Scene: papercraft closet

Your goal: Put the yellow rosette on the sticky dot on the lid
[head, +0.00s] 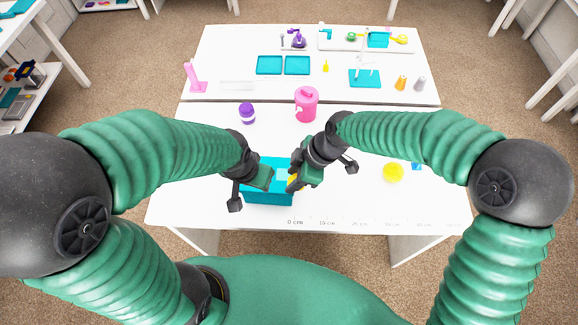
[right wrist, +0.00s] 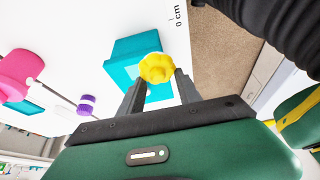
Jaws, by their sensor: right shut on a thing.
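The yellow rosette (right wrist: 157,67) is between the fingertips of my right gripper (right wrist: 158,78), which is shut on it. In the head view my right gripper (head: 296,180) mostly covers the rosette, and only a bit of yellow shows. It is over the right part of the teal box (head: 268,193). A pale patch (head: 282,174) shows on the lid; I cannot make out the sticky dot for sure. My left gripper (head: 264,180) is at the box's left part, and its finger gap is hidden.
A yellow round thing (head: 393,172) lies on the table to the right, with a small blue piece (head: 416,166) near it. A pink canister (head: 307,104) and a purple jar (head: 247,113) stand behind the box. The front right of the table is clear.

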